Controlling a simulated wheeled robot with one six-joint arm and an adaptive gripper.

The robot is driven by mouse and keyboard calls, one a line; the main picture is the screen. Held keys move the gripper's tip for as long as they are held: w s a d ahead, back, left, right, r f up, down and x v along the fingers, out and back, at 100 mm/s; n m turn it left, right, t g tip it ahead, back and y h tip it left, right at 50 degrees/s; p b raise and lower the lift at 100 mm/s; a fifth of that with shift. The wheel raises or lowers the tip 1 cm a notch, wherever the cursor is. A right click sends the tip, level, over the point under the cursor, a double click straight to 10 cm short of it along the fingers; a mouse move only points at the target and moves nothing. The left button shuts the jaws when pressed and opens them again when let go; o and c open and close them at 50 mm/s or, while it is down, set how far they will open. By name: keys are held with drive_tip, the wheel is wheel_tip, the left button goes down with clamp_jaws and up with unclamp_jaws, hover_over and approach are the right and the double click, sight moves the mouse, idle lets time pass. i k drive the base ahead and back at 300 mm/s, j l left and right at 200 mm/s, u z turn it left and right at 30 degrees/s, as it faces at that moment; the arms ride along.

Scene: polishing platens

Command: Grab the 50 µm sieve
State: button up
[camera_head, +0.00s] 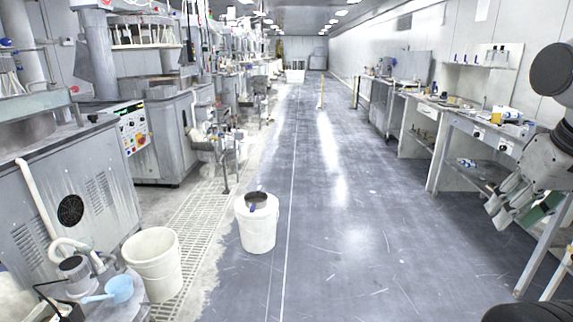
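No thing that I can surely name as the 50 µm sieve shows in the head view. A white bucket (257,228) stands on the floor near the middle, with a dark round thing (257,200) in its mouth and a small blue part at its edge. I cannot tell whether this is a sieve. A light blue scoop (120,289) and a grey round container (74,268) sit at the lower left. My gripper (498,208) is at the right, fingers pointing down and left. It looks open and empty, far from the bucket and the scoop.
Another white bucket (152,265) stands at the left, beside a floor grating (195,225). Grey polishing machines line the left side. Workbenches (480,128) with bottles and small items line the right wall.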

sight(257, 199)
drive_tip(key=i, duration=2.25)
drive_tip(key=i+l+u, duration=0.1)
drive_tip(key=i+u, duration=0.4)
drive_tip(key=i+l+u, duration=0.2)
drive_tip(key=i+u, duration=0.25)
drive_tip(key=k, duration=0.05)
